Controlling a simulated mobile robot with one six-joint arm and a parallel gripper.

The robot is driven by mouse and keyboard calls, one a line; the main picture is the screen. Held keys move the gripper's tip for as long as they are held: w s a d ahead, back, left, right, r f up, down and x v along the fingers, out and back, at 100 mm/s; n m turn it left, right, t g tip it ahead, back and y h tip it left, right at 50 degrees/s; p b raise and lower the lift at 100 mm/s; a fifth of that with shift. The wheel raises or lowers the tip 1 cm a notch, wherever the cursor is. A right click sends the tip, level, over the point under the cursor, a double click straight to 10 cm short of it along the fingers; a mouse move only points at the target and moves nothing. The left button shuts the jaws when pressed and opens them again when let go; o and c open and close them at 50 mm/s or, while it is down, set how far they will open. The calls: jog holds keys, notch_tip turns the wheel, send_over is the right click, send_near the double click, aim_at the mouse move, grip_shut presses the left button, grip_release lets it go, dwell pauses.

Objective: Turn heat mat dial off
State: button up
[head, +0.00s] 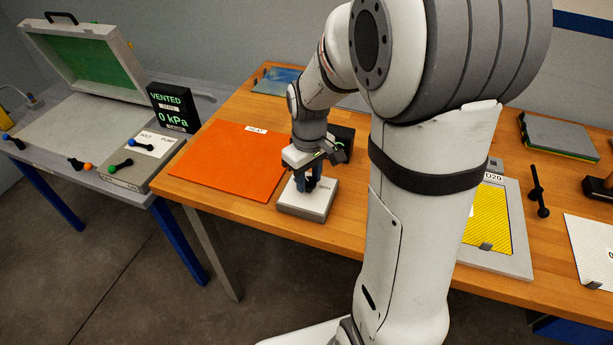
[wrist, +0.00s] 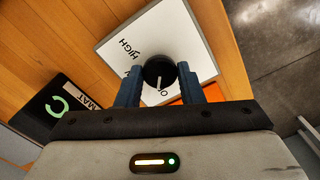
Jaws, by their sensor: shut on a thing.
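The heat mat dial (wrist: 160,71) is a round black knob with a white pointer line. It sits on a pale control box (head: 307,199) on the wooden table. In the wrist view the box (wrist: 120,42) shows the word HIGH and part of another label near the fingers. My gripper (wrist: 160,84) points down over the box, its blue fingers shut on the dial from both sides. The gripper also shows in the head view (head: 305,184), where it hides the dial. The orange heat mat (head: 228,158), labelled HEAT, lies flat left of the box.
A black display (wrist: 58,108) marked MAT stands beside the box. On the left bench are a box showing VENTED and 0 kPa (head: 174,107), a pump box (head: 140,160) and an open-lidded case (head: 85,62). A yellow panel (head: 487,222) lies to the right behind my arm.

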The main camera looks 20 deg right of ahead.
aim_at(308, 180)
jog(key=shift+w+r+n, duration=0.2)
jog(key=shift+n, duration=0.4)
dwell(1.1)
jog(key=o, duration=1)
jog(key=shift+f, duration=0.15)
notch_tip(308, 180, up, 8)
jog(key=shift+f, duration=0.1)
